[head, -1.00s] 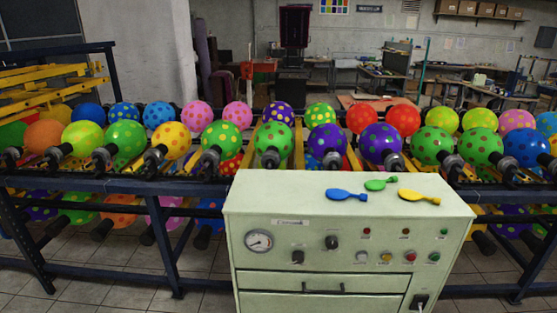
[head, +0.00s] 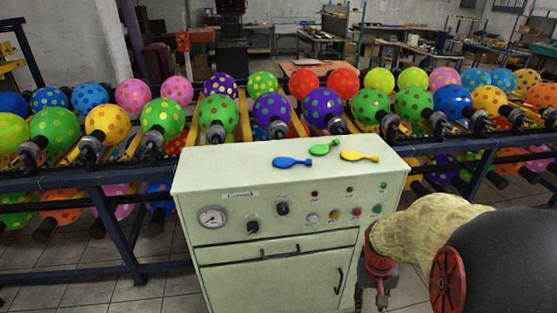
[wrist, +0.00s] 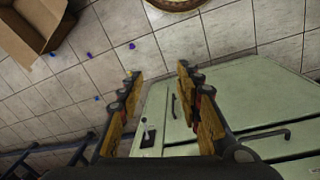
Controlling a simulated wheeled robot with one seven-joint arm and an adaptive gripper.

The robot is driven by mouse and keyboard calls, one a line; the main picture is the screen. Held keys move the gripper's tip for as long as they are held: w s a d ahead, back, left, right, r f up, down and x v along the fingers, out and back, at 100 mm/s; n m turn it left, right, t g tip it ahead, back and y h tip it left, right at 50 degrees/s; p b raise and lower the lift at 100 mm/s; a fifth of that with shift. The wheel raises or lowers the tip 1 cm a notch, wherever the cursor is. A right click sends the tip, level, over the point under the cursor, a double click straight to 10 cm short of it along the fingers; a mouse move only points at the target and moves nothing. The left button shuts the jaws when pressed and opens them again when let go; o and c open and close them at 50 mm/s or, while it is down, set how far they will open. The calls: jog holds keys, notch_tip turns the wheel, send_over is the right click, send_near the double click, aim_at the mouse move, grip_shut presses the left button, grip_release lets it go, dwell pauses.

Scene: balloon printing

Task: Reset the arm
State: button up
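In the wrist view my gripper (wrist: 159,85) is open, with its two yellow-and-black fingers apart and nothing between them. It hangs over tiled floor and beside the pale green control cabinet (wrist: 265,90), whose door and handles show at the right. The same cabinet (head: 228,280) stands in the middle there. On its top lie a blue deflated balloon (head: 291,162), a green one (head: 324,148) and a yellow one (head: 360,156).
A rack (head: 125,175) with rows of inflated dotted balloons runs behind the cabinet. In the wrist view an open cardboard box (wrist: 30,30) and small blue scraps lie on the floor.

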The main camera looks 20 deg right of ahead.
jog(key=w+a+r+n+t+p, duration=0.2)
jog(key=a+r+n+t, duration=0.4)
jog(key=a+r, duration=1.7)
jog(key=shift+n+y, duration=0.3)
jog(key=shift+y, duration=0.1)
